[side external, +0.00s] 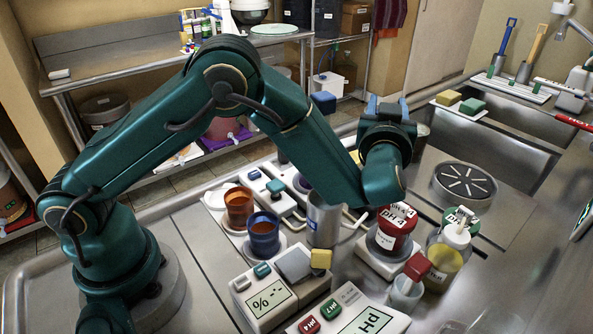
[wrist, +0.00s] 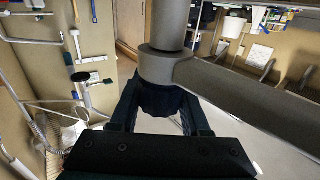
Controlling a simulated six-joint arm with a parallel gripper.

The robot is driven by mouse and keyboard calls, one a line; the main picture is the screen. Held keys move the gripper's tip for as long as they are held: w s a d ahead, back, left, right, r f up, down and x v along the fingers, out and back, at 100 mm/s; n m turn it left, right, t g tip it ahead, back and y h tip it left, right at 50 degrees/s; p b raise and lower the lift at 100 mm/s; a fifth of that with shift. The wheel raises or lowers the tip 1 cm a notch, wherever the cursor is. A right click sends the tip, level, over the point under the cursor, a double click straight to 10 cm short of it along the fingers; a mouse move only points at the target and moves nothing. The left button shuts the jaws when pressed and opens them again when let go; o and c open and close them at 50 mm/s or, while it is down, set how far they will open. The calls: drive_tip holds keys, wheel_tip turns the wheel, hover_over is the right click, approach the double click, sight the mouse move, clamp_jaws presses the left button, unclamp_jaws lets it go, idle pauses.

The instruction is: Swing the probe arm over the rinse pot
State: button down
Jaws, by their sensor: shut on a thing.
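In the wrist view a thick grey post with a collar carries a long grey bar, which looks like the probe arm (wrist: 235,88), running off to the lower right. My gripper (wrist: 158,103) has its jaws shut on a dark knob (wrist: 156,98) just below the collar. In the side view my gripper (side external: 388,108) is raised at the back of the work area, its blue fingertips upward; the bar cannot be made out there. An open steel pot (side external: 323,222), probably the rinse pot, stands at the middle, below and left of my gripper.
A red-capped buffer jar (side external: 392,232) and a yellow-filled bottle (side external: 444,268) stand right of the steel pot. Orange and blue cups (side external: 263,238) stand left. A beaker with a red block (side external: 405,290) and meters (side external: 266,297) are in front. A slotted round plate (side external: 464,186) lies right.

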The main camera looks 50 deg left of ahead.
sight(354, 143)
idle(0.4)
drive_tip(key=shift+c, duration=1.8)
unclamp_jaws()
drive_tip(key=shift+v, duration=2.55)
